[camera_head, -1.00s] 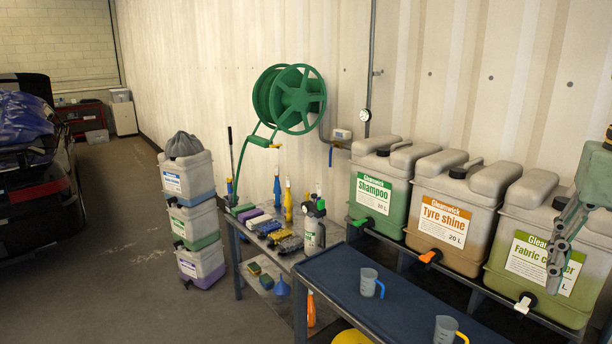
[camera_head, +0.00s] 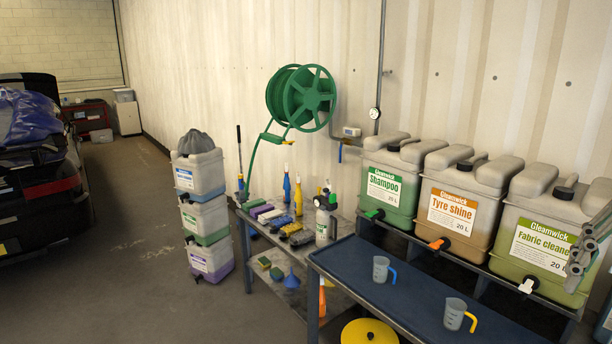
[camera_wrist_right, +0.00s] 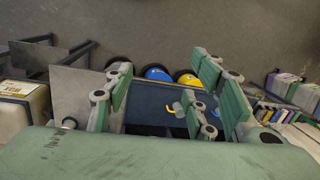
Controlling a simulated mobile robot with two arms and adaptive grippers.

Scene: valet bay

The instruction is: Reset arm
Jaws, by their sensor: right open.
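My right gripper (camera_head: 588,248) shows at the right edge of the head view, in front of the fabric cleaner canister (camera_head: 537,232). In the right wrist view my right gripper (camera_wrist_right: 160,98) has its green-padded fingers wide apart, with nothing between them. Below it lies the blue-topped table (camera_head: 345,277) with two clear measuring jugs, one with a blue handle (camera_head: 381,269) and one with a yellow handle (camera_head: 454,313). My left gripper is in neither view.
Shampoo (camera_head: 389,185) and tyre shine (camera_head: 459,206) canisters stand along the wall. A green hose reel (camera_head: 308,99) hangs above a bench of brushes and bottles. Stacked canisters (camera_head: 204,213) stand left of it. A car (camera_head: 38,190) is at far left. Floor between is clear.

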